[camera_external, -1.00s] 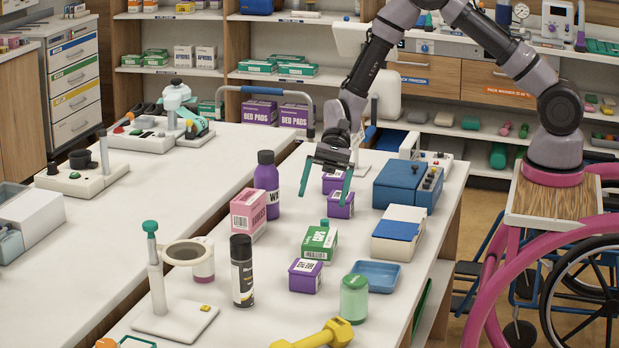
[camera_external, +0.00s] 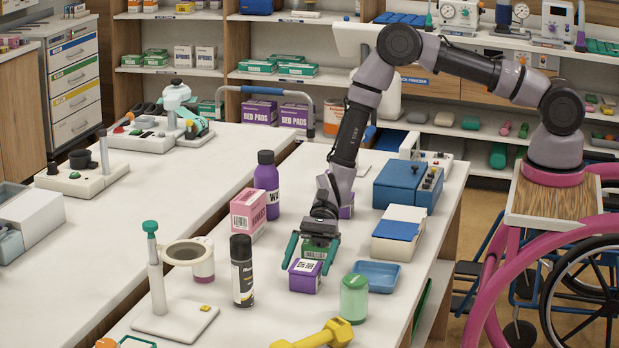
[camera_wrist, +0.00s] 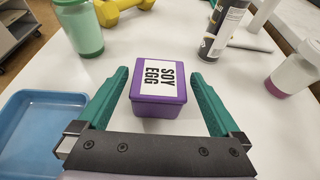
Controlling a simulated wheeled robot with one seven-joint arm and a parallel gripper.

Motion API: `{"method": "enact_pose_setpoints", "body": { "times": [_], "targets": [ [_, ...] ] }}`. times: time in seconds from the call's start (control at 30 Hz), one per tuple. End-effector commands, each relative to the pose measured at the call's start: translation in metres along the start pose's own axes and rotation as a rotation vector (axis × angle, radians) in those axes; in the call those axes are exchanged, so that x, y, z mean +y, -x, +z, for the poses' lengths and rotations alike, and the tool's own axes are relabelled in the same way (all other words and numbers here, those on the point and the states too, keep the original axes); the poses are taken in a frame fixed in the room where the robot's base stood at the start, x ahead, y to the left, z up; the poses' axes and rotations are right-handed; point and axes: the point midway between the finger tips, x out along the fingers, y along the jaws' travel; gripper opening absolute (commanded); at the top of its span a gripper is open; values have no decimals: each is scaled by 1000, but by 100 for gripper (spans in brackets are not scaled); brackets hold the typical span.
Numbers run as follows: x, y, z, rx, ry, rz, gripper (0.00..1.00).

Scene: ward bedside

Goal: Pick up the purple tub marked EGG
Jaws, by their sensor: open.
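The purple tub (camera_external: 305,276) stands on the white table towards its front.
A blue tray (camera_external: 377,274) and a green jar (camera_external: 354,298) stand to the right. A black spray can (camera_external: 242,271) is left, and a yellow dumbbell (camera_external: 322,336) lies in front.

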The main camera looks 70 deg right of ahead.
Motion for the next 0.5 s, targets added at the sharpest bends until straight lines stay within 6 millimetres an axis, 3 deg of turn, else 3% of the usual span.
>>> {"method": "enact_pose_setpoints", "body": {
  "times": [0.23,0.5],
  "targets": [
    [1,-39,0,0,1,2,100],
    [1,-46,0,0,0,1,100]
  ]
}}
